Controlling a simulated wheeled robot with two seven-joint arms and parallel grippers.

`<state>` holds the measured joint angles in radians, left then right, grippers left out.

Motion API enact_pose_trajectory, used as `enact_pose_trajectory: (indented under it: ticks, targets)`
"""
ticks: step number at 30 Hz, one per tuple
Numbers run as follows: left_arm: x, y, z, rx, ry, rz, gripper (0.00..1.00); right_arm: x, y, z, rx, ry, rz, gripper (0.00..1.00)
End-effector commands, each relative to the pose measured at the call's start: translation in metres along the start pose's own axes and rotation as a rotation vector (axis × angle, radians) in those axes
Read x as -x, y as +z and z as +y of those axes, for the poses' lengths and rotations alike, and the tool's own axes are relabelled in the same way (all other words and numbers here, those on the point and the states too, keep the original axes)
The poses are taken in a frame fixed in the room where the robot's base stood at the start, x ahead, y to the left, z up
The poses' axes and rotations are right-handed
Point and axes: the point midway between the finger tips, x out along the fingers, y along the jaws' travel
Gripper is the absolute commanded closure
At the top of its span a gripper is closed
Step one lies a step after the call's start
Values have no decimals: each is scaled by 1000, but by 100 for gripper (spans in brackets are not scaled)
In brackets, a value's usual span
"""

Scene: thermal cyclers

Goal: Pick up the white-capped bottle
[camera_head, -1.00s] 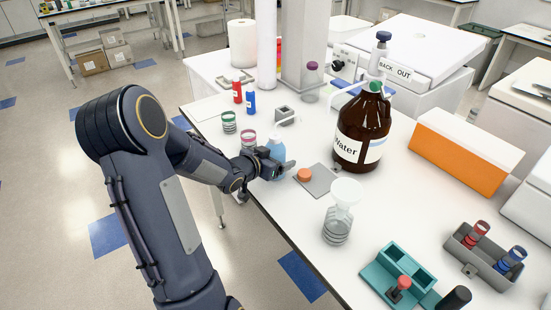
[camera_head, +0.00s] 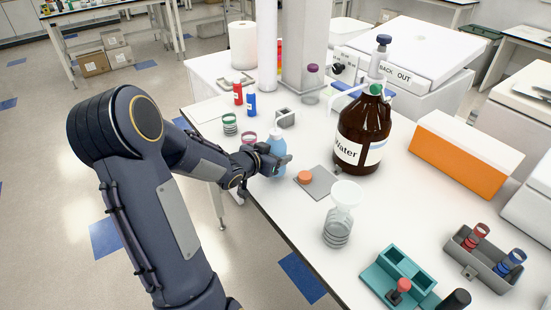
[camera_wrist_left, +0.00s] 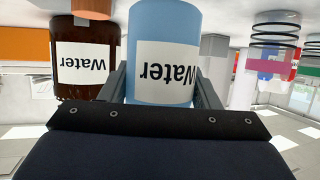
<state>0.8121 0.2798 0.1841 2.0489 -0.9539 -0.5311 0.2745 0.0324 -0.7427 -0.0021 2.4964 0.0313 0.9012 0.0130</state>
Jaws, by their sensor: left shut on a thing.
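The white-capped bottle (camera_head: 277,140) is light blue and upright near the left edge of the table, partly hidden by my gripper. In the left wrist view the light blue bottle (camera_wrist_left: 163,17) fills the space between the fingers and shows a "Water" label, upside down in that picture. My left gripper (camera_head: 282,162) is shut around its body. Whether its base is clear of the table is hard to tell. My right gripper is out of view.
A large brown "Water" bottle (camera_head: 363,133) stands to the right. An orange-topped item on a grey pad (camera_head: 322,184) and a flask with a funnel (camera_head: 342,210) are nearer. Red (camera_head: 238,94) and blue (camera_head: 251,104) small bottles and ring-topped jars stand behind.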

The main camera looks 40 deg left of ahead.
Motion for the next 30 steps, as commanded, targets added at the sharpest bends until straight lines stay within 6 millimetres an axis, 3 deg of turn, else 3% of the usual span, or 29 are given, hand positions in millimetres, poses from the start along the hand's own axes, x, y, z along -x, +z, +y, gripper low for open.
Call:
enact_pose_trajectory:
  ticks: [1,9,18,24,30]
  targets:
    - [5,-14,0,-6,-3,6,53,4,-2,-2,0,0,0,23]
    - [74,-54,22,-8,-4,6,53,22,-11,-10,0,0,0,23]
    - [138,-53,50,-4,-2,4,53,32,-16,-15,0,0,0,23]
    - [156,-52,58,-2,-1,3,53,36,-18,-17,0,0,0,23]
    - [159,-51,60,-1,0,2,53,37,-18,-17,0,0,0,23]
